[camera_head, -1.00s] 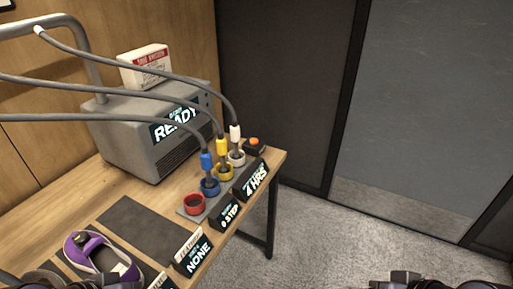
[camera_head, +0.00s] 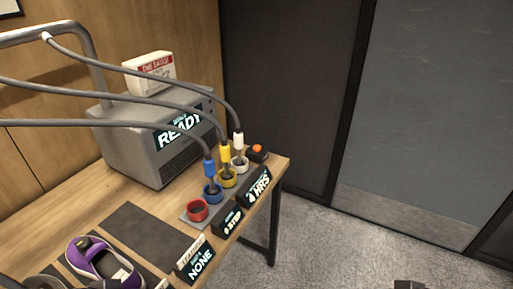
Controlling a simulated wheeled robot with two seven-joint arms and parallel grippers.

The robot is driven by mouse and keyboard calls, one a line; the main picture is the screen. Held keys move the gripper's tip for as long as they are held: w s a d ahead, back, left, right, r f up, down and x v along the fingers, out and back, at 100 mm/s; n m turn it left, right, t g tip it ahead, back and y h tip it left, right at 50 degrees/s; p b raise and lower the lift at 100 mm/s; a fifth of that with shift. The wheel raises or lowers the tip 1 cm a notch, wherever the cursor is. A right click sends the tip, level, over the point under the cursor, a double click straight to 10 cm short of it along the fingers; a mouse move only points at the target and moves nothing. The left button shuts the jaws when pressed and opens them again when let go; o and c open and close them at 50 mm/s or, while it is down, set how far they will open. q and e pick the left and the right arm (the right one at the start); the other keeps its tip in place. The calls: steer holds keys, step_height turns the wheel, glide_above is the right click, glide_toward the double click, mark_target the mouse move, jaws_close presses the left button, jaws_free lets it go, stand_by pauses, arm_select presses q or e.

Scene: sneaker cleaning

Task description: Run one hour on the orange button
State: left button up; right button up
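The orange button (camera_head: 257,148) sits on a small dark box at the table's far right corner. Next to it a display (camera_head: 258,188) reads 4 HRS. A grey machine (camera_head: 158,140) with a READY display stands at the back of the table. Blue, yellow and white plugs (camera_head: 225,155) on grey cables stand in matching sockets, and the red socket (camera_head: 197,210) is empty. A small dark piece of my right gripper or arm (camera_head: 408,285) shows at the bottom edge; its fingers are hidden. My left gripper is not clearly seen.
A purple sneaker (camera_head: 100,262) lies at the table's lower left, beside a dark mat (camera_head: 140,230). Displays reading 0 STEP (camera_head: 229,221) and NONE (camera_head: 196,262) line the front edge. A white box (camera_head: 150,74) rests on the machine. Cables arch over the table.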

arm_select(q)
jaws_close()
stand_by(1.5)
